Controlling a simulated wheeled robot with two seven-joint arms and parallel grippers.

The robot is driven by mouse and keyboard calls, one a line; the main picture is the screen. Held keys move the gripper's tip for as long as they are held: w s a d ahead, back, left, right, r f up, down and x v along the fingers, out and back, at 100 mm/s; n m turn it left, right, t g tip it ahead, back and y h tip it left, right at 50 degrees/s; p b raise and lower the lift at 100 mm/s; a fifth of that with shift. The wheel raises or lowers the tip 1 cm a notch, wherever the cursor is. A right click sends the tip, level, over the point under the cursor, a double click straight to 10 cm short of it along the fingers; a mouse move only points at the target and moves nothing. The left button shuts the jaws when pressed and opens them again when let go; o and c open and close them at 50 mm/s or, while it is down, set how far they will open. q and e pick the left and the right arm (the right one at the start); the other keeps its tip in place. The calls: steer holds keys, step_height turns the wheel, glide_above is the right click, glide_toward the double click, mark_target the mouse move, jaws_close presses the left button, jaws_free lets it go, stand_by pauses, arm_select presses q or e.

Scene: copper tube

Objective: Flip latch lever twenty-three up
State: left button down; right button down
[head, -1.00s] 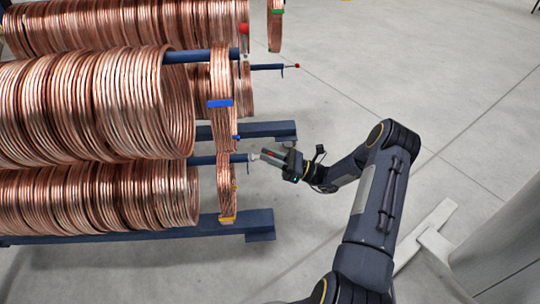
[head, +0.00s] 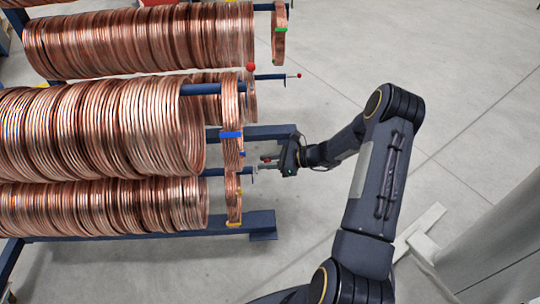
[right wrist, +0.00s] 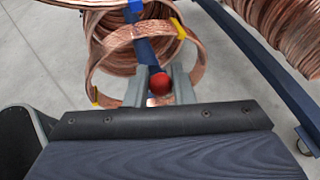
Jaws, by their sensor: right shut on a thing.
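A dark blue rack rod (head: 240,172) at the lower right of the rack ends at my right gripper (head: 264,163). In the right wrist view, a latch lever's red ball knob (right wrist: 159,84) sits between the two grey fingers, in front of the blue rod (right wrist: 145,50). My right gripper (right wrist: 160,88) is shut on this latch lever. The fingers hide most of the lever, so I cannot tell whether it points up or down. No number is readable on it. My left gripper is not in view.
Large copper coils (head: 100,130) fill the rack's rods. A narrower coil with a blue band (head: 230,135) hangs close left of my right gripper. Other red-knobbed levers (head: 298,75) stand on the rods above.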

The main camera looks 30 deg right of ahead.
steer(key=a+g+h+p, duration=0.1)
steer(key=h+p, duration=0.1)
steer(key=p, duration=0.1)
steer(key=w+a+r+g+h+p, duration=0.1)
steer(key=h+p, duration=0.1)
steer(key=p, duration=0.1)
steer(key=a+r+n+g+h+p, duration=0.1)
steer(key=h+p, duration=0.1)
steer(key=p, duration=0.1)
steer(key=shift+w+r+g, duration=0.1)
steer(key=shift+w+g, duration=0.2)
steer(key=shift+w+a+f+g+h+p, duration=0.1)
steer(key=shift+f+g+h+p, duration=0.2)
steer(key=shift+h+p, duration=0.7)
steer(key=c, duration=1.3)
jaws_free()
steer(key=shift+a, duration=0.1)
steer(key=p+v, duration=0.1)
steer(key=v, duration=0.6)
steer(key=shift+d+r+p, duration=0.2)
steer(key=shift+r+p, duration=0.1)
steer(key=shift+p, duration=0.05)
